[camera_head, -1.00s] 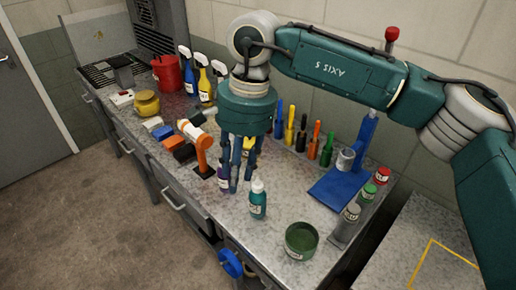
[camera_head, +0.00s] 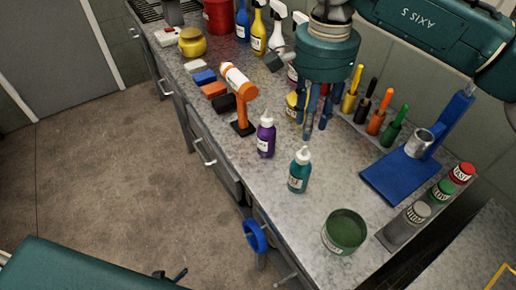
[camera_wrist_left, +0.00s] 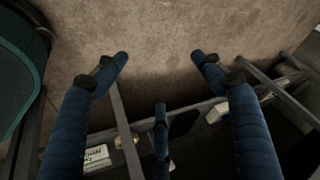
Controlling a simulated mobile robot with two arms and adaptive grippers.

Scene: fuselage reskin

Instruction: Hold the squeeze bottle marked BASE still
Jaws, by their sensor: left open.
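A purple squeeze bottle (camera_head: 265,137) and a teal squeeze bottle (camera_head: 299,172) stand upright on the grey counter. Both have white labels too small to read, so I cannot tell which is marked BASE. My right gripper (camera_head: 316,130) hangs fingers down behind the two bottles. Its fingers look apart, with nothing seen between them, and it touches neither bottle. My left gripper (camera_wrist_left: 160,75) is open and empty in the left wrist view, over the floor beside the drawer fronts. Part of my left arm shows at the bottom left of the head view.
An orange-and-white tool (camera_head: 239,85) stands left of the purple bottle. A green tub (camera_head: 344,231) sits near the front edge. A blue stand (camera_head: 401,178), capped tubes and coloured-handled tools are at the right. Spray bottles stand behind.

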